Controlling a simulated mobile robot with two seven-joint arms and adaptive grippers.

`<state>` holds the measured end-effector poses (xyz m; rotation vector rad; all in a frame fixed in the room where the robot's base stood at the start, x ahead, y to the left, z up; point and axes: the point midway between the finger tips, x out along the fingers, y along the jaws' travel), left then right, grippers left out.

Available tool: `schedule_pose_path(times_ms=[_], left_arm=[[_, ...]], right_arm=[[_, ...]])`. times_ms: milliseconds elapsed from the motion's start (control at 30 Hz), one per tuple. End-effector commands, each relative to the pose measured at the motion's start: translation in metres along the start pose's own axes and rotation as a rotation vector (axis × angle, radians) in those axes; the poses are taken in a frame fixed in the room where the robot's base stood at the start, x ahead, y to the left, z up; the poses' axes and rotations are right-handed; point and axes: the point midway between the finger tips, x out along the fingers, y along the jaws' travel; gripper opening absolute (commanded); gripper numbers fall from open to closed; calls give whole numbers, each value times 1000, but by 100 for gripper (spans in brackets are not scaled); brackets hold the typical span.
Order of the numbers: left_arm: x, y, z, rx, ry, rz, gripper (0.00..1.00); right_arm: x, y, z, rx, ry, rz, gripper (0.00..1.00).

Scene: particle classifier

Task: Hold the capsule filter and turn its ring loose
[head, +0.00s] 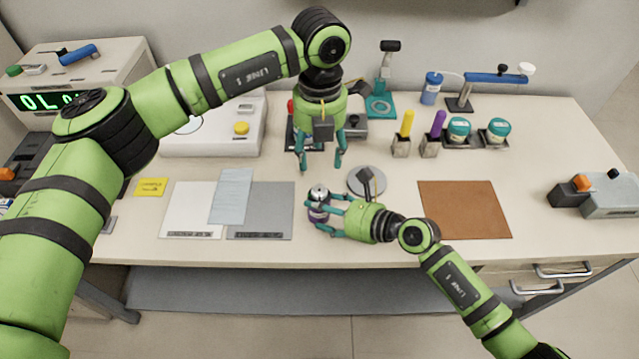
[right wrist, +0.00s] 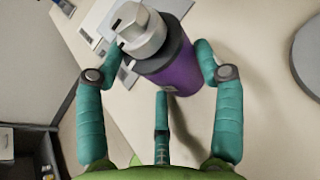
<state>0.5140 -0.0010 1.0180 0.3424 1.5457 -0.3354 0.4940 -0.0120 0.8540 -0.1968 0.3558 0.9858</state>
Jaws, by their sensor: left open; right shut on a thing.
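The capsule filter (head: 318,207) stands near the front of the bench in the head view, partly hidden by fingers. In the right wrist view it has a purple body (right wrist: 178,68) and a grey-white ring or cap (right wrist: 143,32) on top. My right gripper (head: 328,209) comes in from the right and is shut around the filter; its teal fingers (right wrist: 165,80) flank the purple body. My left gripper (head: 319,168) points down above and behind the filter, open and empty, apart from it.
A round grey disc (head: 362,183) lies behind my right gripper. White, blue and grey sheets (head: 262,222) lie to the left, a brown mat (head: 464,210) to the right. Yellow and purple tubes (head: 405,128) and teal-lidded jars (head: 459,130) stand behind. The bench's front edge is close.

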Motion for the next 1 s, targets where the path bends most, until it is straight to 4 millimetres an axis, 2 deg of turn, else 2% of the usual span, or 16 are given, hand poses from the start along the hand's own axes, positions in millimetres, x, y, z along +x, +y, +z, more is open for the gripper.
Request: schedule_pose_path(times_ms=[33,800,1000], left_arm=[[0,0,0,103,0,1,57],[-12,0,1,1850,7,1,57],[-14,0,1,2251,9,-1,57]], right_arm=[[1,4,-6,8,12,9,10],[1,4,-8,10,15,11,9],[1,5,-8,10,15,11,9]])
